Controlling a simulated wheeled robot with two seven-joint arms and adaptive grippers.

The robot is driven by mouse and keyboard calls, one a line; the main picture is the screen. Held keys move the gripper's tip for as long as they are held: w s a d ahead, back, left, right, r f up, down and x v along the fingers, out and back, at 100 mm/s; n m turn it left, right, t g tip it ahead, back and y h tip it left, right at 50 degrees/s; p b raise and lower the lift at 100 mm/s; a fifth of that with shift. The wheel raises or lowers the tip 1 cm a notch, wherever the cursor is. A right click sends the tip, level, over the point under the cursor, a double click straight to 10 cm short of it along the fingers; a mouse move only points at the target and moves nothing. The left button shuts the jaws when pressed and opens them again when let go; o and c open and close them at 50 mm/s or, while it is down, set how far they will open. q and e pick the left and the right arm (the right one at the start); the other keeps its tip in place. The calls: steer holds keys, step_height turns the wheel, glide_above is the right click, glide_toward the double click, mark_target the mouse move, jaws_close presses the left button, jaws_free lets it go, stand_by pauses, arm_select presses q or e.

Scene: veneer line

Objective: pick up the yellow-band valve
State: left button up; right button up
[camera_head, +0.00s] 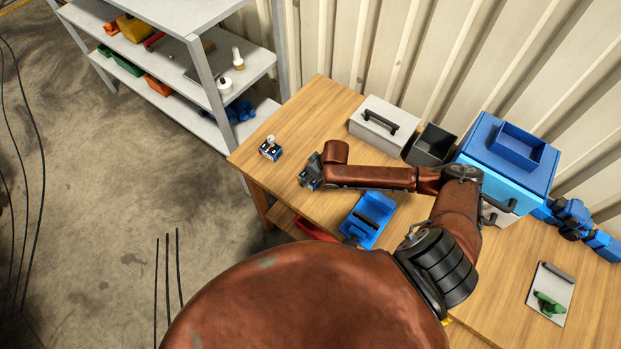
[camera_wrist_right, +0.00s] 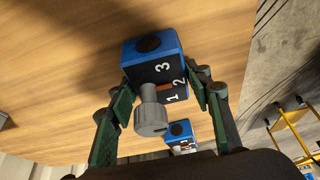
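My right gripper (camera_head: 318,166) is low over the table's left part, at a blue and black valve (camera_head: 306,180). In the right wrist view, the green fingers of the gripper (camera_wrist_right: 160,86) stand on both sides of this valve (camera_wrist_right: 150,60). It has a grey knob and the white numbers 1, 2, 3. The fingers are very close to its sides; whether they press on it I cannot tell. A second blue valve (camera_head: 270,149) stands to the left, and it also shows in the right wrist view (camera_wrist_right: 180,131). I see no clear yellow band on either. My left gripper is not in view.
On the table (camera_head: 320,110) are a grey toolbox (camera_head: 378,122), a dark open bin (camera_head: 432,145), a blue box (camera_head: 505,165), a blue tool-like item (camera_head: 370,216) and a clipboard (camera_head: 551,292). A shelf (camera_head: 165,85) stands left behind. The table's left end is mostly clear.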

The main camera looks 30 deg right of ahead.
steer(key=c, duration=1.1)
steer(key=shift+o, duration=0.2)
steer(key=shift+r, duration=0.1)
